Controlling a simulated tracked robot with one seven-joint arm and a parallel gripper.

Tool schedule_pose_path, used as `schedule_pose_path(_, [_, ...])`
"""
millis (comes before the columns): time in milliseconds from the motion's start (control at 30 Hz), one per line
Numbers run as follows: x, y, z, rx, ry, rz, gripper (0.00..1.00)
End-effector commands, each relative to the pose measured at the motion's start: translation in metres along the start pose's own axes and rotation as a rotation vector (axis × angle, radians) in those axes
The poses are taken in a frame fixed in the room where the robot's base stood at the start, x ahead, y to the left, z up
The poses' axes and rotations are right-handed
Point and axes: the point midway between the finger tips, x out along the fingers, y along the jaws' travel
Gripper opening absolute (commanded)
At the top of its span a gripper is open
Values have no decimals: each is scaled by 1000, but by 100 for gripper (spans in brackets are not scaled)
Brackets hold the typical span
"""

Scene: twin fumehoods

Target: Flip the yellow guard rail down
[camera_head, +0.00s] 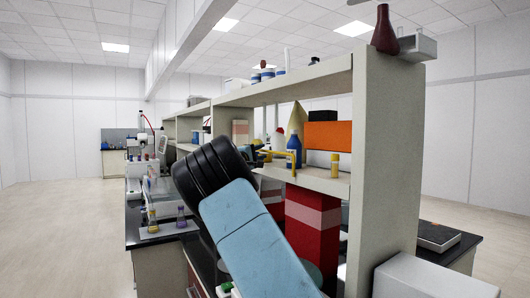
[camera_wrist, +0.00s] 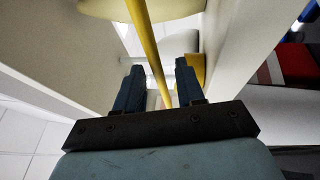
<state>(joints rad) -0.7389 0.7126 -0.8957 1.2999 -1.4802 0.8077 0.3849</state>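The yellow guard rail (camera_head: 280,153) is at the front edge of a shelf, standing up above the board in the head view. In the wrist view the yellow guard rail (camera_wrist: 147,35) runs as a long bar down between the fingers. My gripper (camera_wrist: 160,66) is open, with one dark finger on each side of the rail and a visible gap to each. In the head view my blue and black arm hides most of the gripper and the rail's left end.
A thick upright panel (camera_head: 388,160) closes the shelf's right end. A red box (camera_head: 312,222) stands below the shelf.

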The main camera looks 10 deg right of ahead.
Motion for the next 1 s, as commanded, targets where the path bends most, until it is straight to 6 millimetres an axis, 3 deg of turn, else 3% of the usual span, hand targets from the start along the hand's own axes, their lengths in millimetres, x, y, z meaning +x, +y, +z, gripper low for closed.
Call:
schedule_pose_path(233, [29, -1, 0, 0, -1, 0, 38])
schedule_pose_path(667, [37, 0, 0, 0, -1, 0, 38])
schedule_pose_path(1000, [37, -1, 1, -1, -1, -1, 7])
